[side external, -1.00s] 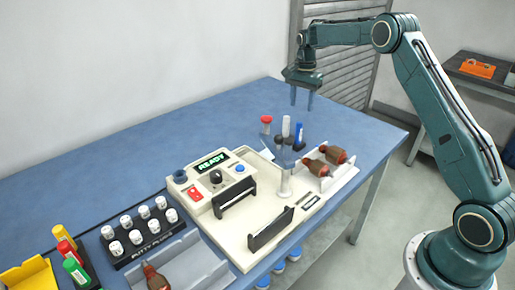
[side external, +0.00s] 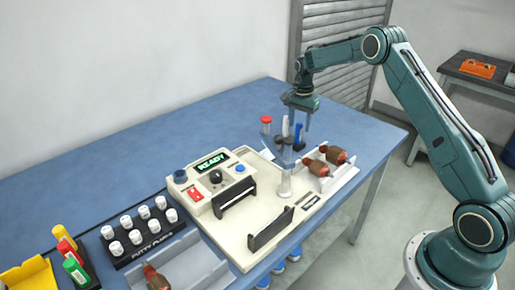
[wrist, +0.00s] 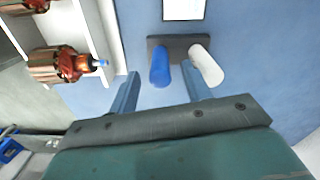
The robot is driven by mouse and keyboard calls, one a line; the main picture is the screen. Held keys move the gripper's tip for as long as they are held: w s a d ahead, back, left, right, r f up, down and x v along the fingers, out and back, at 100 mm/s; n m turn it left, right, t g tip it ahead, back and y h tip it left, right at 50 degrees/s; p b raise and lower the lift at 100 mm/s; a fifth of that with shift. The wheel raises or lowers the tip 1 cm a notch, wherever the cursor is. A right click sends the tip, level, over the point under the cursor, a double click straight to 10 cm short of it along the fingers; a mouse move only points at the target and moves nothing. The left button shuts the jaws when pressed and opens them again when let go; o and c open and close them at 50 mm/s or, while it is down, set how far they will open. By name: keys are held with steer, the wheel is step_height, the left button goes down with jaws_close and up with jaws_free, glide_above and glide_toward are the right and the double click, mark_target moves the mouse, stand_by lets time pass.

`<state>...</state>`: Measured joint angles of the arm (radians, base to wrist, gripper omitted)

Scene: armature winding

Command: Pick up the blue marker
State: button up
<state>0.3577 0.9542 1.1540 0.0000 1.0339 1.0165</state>
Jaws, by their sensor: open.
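The blue marker (side external: 298,133) stands upright at the back right of the table, behind the winding machine. In the wrist view the blue marker (wrist: 160,66) stands in a dark holder (wrist: 178,42) beside a white marker (wrist: 206,64). My gripper (side external: 296,122) is open and empty, pointing down over the two markers. In the wrist view its two fingers (wrist: 162,90) are spread, with the blue marker ahead of the gap, nearer the left finger. The fingers partly cover the white marker in the side view.
A red-topped item (side external: 266,124) stands left of the markers. Copper-wound armatures (side external: 336,155) lie in a white tray (wrist: 108,48) close by on the right. The cream winding machine (side external: 235,230) is in front. The blue table (side external: 130,150) is clear at the back left.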

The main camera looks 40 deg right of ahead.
mark_target(298, 134)
steer(key=shift+f, duration=1.65)
jaws_close()
